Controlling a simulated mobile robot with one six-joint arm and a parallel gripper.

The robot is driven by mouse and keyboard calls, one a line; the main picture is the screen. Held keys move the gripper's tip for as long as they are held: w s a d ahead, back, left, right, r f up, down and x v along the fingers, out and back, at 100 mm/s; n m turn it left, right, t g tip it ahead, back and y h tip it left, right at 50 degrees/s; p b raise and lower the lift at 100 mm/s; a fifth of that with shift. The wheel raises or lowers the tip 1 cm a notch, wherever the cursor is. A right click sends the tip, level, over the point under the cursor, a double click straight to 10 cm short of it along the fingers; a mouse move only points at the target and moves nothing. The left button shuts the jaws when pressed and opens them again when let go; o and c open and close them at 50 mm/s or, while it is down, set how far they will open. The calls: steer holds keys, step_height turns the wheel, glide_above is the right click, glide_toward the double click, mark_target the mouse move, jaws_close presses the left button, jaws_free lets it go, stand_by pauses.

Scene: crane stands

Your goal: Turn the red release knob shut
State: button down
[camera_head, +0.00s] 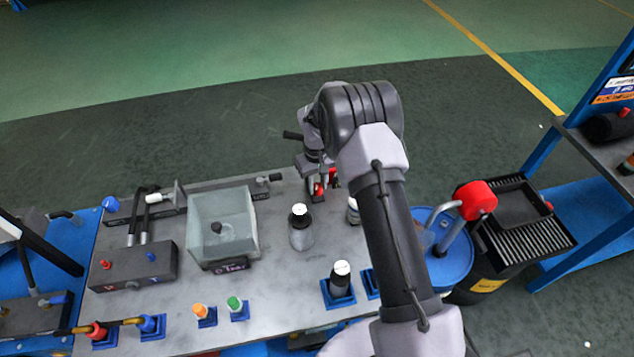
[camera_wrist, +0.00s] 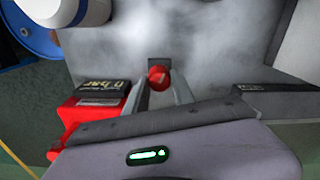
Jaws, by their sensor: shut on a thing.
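The red release knob (camera_wrist: 158,77) shows in the wrist view as a small round red piece, right between my fingertips. My gripper (camera_wrist: 161,84) is shut on it, with one grey finger on each side. The knob's turn angle cannot be told. In the head view my gripper (camera_head: 318,172) points down at the far edge of the grey bench, and red parts show beside it. My arm and wrist hide much of that spot, and the knob cannot be made out clearly there.
A red block with a dark label (camera_wrist: 95,103) is close left of my fingers. A white cylinder (camera_wrist: 75,10) stands near it. On the bench (camera_head: 275,295) are a clear bin (camera_head: 222,222), a white-capped bottle (camera_head: 301,232) and a valve box (camera_head: 133,265). A blue drum (camera_head: 450,270) stands right.

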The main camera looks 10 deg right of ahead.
mark_target(316, 185)
steer(key=n+p, duration=0.1)
steer(key=n, duration=0.3)
steer(key=shift+a+n, duration=0.1)
steer(key=shift+n, duration=0.6)
steer(key=c, duration=1.1)
jaws_free()
steer(key=shift+o, duration=0.2)
step_height(316, 185, up, 18)
steer(key=p, duration=0.4)
steer(key=shift+f, duration=0.25)
